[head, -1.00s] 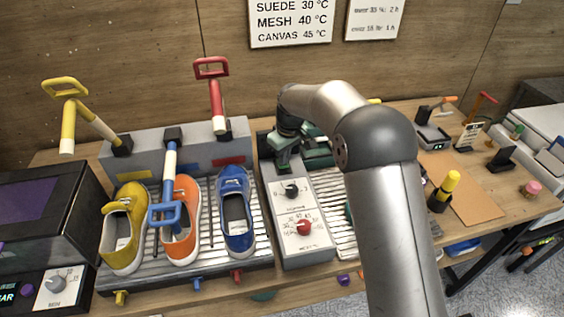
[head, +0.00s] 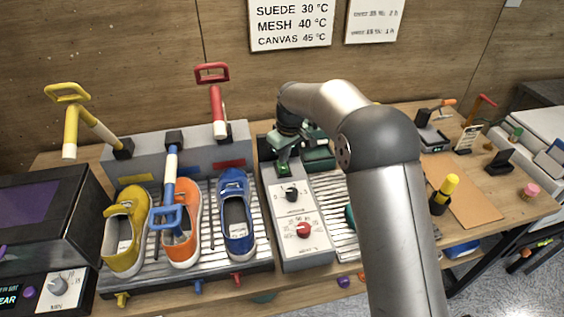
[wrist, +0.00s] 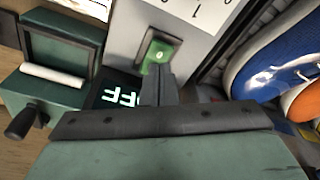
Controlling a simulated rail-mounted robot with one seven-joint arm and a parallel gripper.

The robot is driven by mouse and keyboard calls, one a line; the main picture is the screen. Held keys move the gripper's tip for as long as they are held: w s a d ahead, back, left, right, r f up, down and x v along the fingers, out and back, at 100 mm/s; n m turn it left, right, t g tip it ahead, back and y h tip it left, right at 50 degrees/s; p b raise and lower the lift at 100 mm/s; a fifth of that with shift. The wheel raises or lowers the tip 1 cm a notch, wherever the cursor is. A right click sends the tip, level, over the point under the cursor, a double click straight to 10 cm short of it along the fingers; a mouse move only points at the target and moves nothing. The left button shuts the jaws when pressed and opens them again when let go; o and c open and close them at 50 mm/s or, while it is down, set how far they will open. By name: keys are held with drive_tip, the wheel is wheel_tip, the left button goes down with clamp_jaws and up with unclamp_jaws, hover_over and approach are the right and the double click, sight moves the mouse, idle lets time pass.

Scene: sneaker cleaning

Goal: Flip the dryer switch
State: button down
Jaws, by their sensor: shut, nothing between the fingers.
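The dryer control box (head: 307,257) stands right of the shoe rack, with a black dial (head: 291,194) and a red dial (head: 303,230) on its sloped face. A dark display reading OFF (wrist: 121,97) is partly hidden by my fingers. My gripper (wrist: 157,72) is shut and empty, its fingertips at the near edge of the switch. I cannot tell whether they touch it. It also shows in the head view (head: 283,156).
A dark green box (wrist: 58,70) with a white roll is close beside my gripper.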

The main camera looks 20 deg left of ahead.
sight(285, 170)
drive_tip(key=shift+r+p, duration=1.25)
drive_tip(key=shift+r, duration=1.1)
drive_tip(key=s+d+r+m+h, duration=0.1)
drive_tip(key=s+d+r+m, duration=0.3)
drive_tip(key=d, duration=0.7)
drive_tip(key=s+d+r+m, duration=0.2)
drive_tip(key=s+d+r, duration=0.35)
drive_tip(key=d, duration=0.55)
drive_tip(key=s+d+f+m, duration=0.2)
drive_tip(key=s+d, duration=0.5)
drive_tip(key=s, duration=0.4)
drive_tip(key=s+d+f+m, duration=0.1)
drive_tip(key=s+d+m, duration=0.3)
drive_tip(key=s, duration=0.8)
drive_tip(key=d, duration=0.2)
drive_tip(key=shift+d+f+h, duration=0.3)
drive_tip(key=shift+d+f, duration=0.05)
